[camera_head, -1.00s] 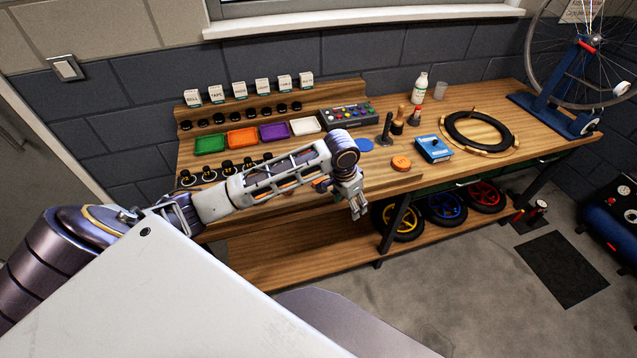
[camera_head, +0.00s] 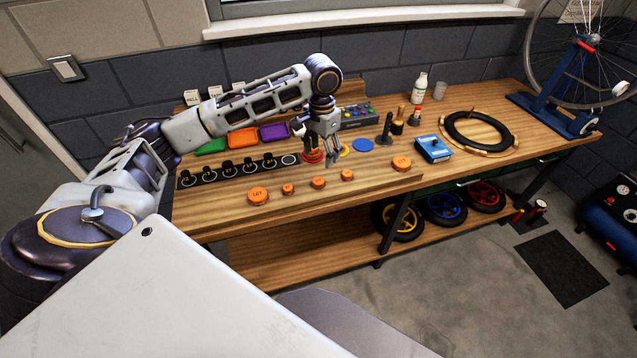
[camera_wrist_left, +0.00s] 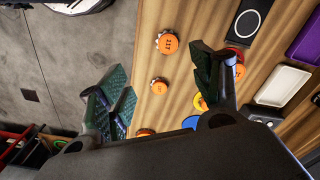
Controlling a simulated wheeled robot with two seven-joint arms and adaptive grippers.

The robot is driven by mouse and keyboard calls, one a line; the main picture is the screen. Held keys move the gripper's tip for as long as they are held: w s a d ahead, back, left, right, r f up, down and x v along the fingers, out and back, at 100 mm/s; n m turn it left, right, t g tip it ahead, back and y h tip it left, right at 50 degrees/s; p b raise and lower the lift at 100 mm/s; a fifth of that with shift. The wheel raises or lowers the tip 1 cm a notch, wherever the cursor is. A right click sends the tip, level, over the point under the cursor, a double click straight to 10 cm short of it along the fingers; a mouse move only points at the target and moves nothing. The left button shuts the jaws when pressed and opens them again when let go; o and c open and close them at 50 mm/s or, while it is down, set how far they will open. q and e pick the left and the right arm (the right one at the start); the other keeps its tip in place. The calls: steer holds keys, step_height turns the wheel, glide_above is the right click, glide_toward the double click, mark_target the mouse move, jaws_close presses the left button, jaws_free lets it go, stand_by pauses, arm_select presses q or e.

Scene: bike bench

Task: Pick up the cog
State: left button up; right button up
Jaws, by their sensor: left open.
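Several orange cogs lie along the front of the bench: a cog (camera_head: 318,182) near the middle, a smaller one (camera_head: 288,188), one more (camera_head: 347,175) to the right and a larger one (camera_head: 258,196) at the left. The wrist view shows a large cog (camera_wrist_left: 167,43), a small one (camera_wrist_left: 159,86) and another lower down (camera_wrist_left: 145,132). My left gripper (camera_head: 323,158) is open and empty, pointing down behind this row, over a red disc (camera_head: 311,157). In the wrist view, the left gripper's right finger partly hides an orange piece (camera_wrist_left: 238,71) by the red disc. My right gripper is out of view.
A yellow disc and a blue disc (camera_head: 362,145) lie right of the gripper. Another orange piece (camera_head: 401,163) and a blue box (camera_head: 433,149) are farther right. A black strip (camera_head: 240,170) with several posts lies left. Coloured trays stand behind.

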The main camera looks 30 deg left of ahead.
arm_select(q)
steer(key=shift+a+r, duration=0.45)
steer(key=shift+r, duration=0.05)
steer(key=shift+f, duration=0.1)
glide_above(318, 181)
steer(key=shift+s+d+f, duration=0.1)
steer(key=shift+d+f, duration=0.05)
steer(key=shift+f, duration=1.95)
steer(key=shift+s+d+f, duration=0.1)
steer(key=shift+d+f, duration=0.05)
steer(key=shift+f, duration=1.95)
steer(key=shift+w+a+f+p, duration=0.15)
steer(key=shift+f+p, duration=0.05)
steer(key=shift+f, duration=0.8)
steer(key=shift+w+a+f+p, duration=0.15)
steer(key=shift+f+p, duration=0.05)
steer(key=shift+f, duration=1.4)
